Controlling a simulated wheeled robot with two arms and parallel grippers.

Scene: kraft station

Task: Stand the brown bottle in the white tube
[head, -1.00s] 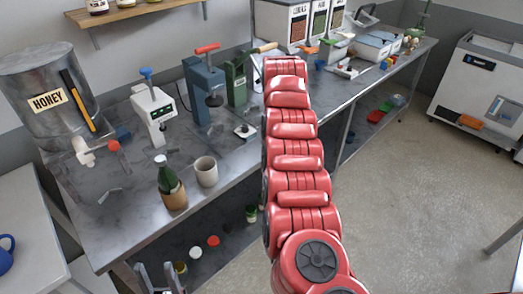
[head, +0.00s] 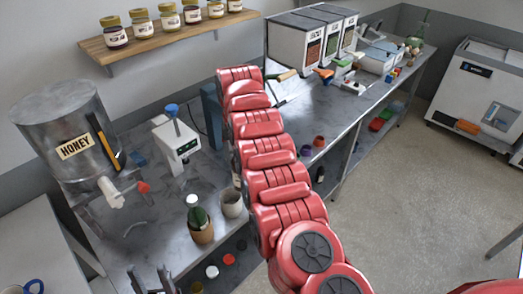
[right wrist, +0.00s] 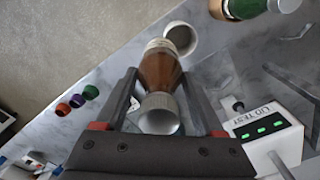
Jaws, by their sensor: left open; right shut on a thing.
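The brown bottle (right wrist: 158,72) is between the fingers of my right gripper (right wrist: 160,80), which is shut on it. Its white cap (right wrist: 160,113) faces the camera and its pale-banded lower end points away. The white tube (right wrist: 182,38), open at the top, is just beyond that end and partly overlapped by it; I cannot tell the gap. The white tube also stands on the bench in the head view (head: 231,204), beside my red right arm. My right gripper and the brown bottle are hidden there. My left gripper (head: 153,279) is open and empty at the bottom left.
A green bottle (head: 195,215) stands in a brown tube (head: 202,234) next to the white tube. A white device with a green display (head: 178,145) and a honey tank (head: 62,135) are behind. Small coloured cups (right wrist: 78,100) lie left in the wrist view.

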